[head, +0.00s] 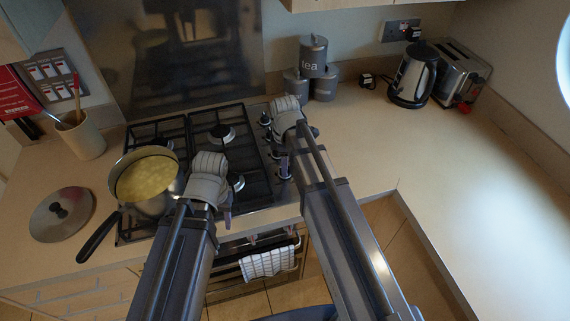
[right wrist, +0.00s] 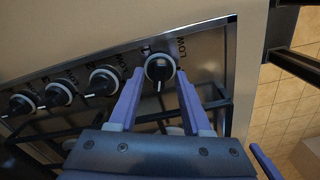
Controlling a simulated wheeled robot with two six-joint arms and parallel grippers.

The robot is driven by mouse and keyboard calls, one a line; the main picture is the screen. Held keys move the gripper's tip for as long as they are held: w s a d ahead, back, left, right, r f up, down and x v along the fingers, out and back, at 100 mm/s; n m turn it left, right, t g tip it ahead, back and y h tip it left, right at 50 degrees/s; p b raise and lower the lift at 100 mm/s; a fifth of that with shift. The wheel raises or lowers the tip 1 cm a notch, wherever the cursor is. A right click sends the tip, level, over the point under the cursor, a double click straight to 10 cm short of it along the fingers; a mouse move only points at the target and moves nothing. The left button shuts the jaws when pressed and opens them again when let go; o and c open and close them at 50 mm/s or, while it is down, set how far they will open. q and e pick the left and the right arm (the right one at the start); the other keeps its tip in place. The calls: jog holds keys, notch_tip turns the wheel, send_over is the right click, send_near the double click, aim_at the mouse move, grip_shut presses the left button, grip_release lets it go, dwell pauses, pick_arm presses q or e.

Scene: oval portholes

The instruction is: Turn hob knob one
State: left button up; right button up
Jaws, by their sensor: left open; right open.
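The gas hob (head: 258,190) has a row of black knobs with pale rings along its right side. In the right wrist view, the end knob (right wrist: 160,67), beside a "LOW" marking, lies between the tips of my open right gripper (right wrist: 160,78). I cannot tell whether the fingers touch it. More knobs (right wrist: 104,80) run off to the left. In the head view, my right gripper (head: 284,166) points down over the knob row, partly hidden by its own arm. My left gripper (head: 228,214) is open and empty near the hob's front, mostly hidden by its wrist.
A pot of yellow food (head: 147,178) stands on the hob's left, its handle sticking out frontward. A lid (head: 62,213) lies left of it. Tea canisters (head: 313,58) stand behind the knobs. A kettle (head: 413,75) and toaster (head: 458,78) are back right. The right counter is clear.

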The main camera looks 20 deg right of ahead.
pick_arm(q)
jog(key=shift+r, duration=0.15)
pick_arm(e)
jog(key=shift+r, duration=0.15)
notch_tip(320, 180, up, 8)
jog(key=p, duration=0.7)
jog(key=shift+f+p, duration=0.2)
jog(key=shift+p, duration=0.2)
pick_arm(q)
notch_tip(320, 180, up, 8)
jog(key=shift+f, duration=0.25)
pick_arm(e)
jog(key=shift+f, duration=0.1)
jog(key=shift+c, duration=0.3)
